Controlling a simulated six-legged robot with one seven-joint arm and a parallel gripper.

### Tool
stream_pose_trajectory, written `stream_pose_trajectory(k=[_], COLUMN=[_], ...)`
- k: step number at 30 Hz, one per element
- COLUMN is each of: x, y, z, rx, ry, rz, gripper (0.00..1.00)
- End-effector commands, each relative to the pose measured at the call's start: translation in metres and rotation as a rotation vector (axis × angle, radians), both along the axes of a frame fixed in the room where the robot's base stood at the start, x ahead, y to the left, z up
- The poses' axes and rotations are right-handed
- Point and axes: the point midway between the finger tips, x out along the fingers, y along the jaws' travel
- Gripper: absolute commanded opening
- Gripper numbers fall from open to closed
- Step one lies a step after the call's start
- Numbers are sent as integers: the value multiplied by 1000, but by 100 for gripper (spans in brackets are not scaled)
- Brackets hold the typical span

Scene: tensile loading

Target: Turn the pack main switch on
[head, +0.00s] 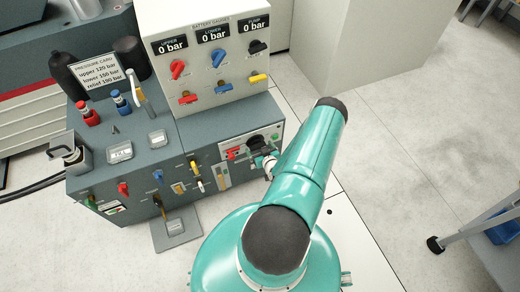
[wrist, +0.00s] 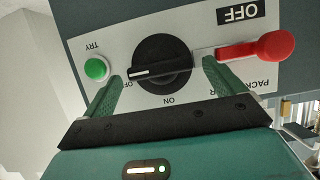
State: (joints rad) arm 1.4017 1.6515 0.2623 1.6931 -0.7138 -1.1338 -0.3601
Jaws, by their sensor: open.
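The switch panel is a white plate on the front of the grey cabinet. In the wrist view, upside down, it has a black round knob (wrist: 163,63) with a white pointer line turned toward the picture's left, near the small OFF mark. The ON mark is below the knob. A black sign (wrist: 240,12) above right reads OFF. A partly hidden label starts with PACK. My gripper (wrist: 160,71) is open, with one green finger on each side of the knob; contact is unclear. In the head view, my gripper (head: 268,160) is at the knob (head: 255,143), partly hidden by my arm.
A red handle (wrist: 258,47) is close to the right finger. A green TRY button (wrist: 96,69) is near the left finger. The gauge panel (head: 210,60) shows three 0 bar readings above coloured valves. Several levers line the cabinet front left of the switch panel.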

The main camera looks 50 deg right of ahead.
Motion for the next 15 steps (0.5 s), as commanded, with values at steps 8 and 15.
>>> stream_pose_trajectory(k=[8, 15], x=[1, 1], y=[0, 0], z=[-1, -1], rx=[2, 2], ry=[0, 0], rz=[1, 1], gripper=[91, 50])
